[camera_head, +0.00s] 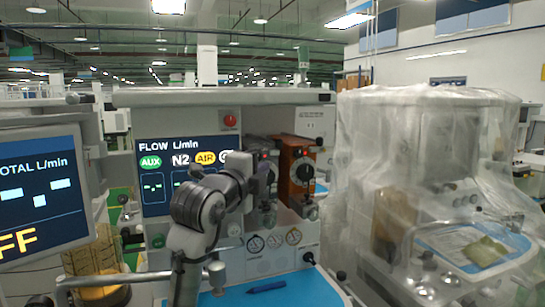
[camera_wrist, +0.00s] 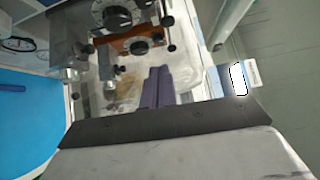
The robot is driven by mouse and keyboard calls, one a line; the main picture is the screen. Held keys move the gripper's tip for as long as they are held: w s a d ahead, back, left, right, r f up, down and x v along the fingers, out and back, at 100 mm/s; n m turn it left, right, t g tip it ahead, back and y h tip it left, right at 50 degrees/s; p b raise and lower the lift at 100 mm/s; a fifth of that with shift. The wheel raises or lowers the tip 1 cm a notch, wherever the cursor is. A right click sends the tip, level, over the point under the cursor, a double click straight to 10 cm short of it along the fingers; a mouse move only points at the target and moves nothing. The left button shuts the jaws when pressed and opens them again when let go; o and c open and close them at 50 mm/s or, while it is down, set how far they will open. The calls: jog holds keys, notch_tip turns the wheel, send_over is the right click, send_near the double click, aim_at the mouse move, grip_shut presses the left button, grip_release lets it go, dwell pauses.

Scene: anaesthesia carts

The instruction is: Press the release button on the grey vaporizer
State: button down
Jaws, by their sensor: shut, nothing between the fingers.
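The grey vaporizer (camera_head: 262,146) is on the machine front in the head view, just left of the orange vaporizer (camera_head: 299,160). My arm's wrist partly covers it, and its release button cannot be made out. My gripper (camera_wrist: 158,72) shows in the wrist view as two dark purple fingers side by side, shut and empty. The orange vaporizer (camera_wrist: 140,42), with its dark dial and knob, lies beyond the fingertips there.
A flow screen (camera_head: 180,160) is left of the vaporizers, with a larger monitor (camera_head: 40,195) further left. Gauges (camera_head: 274,240) sit below. A blue work surface (camera_head: 300,290) holds a blue pen (camera_head: 267,287). A plastic-covered cart (camera_head: 430,180) stands close on the right.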

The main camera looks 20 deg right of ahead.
jog(key=p, duration=0.5)
send_near(273, 155)
jog(key=w+d, duration=0.1)
jog(key=d, duration=0.1)
jog(key=w+d, duration=0.1)
jog(key=w+d+r, duration=0.1)
jog(key=d, duration=0.1)
jog(key=shift+w+d, duration=0.15)
jog(key=shift+d, duration=0.2)
jog(key=shift+w+f, duration=0.1)
jog(key=shift+w, duration=0.35)
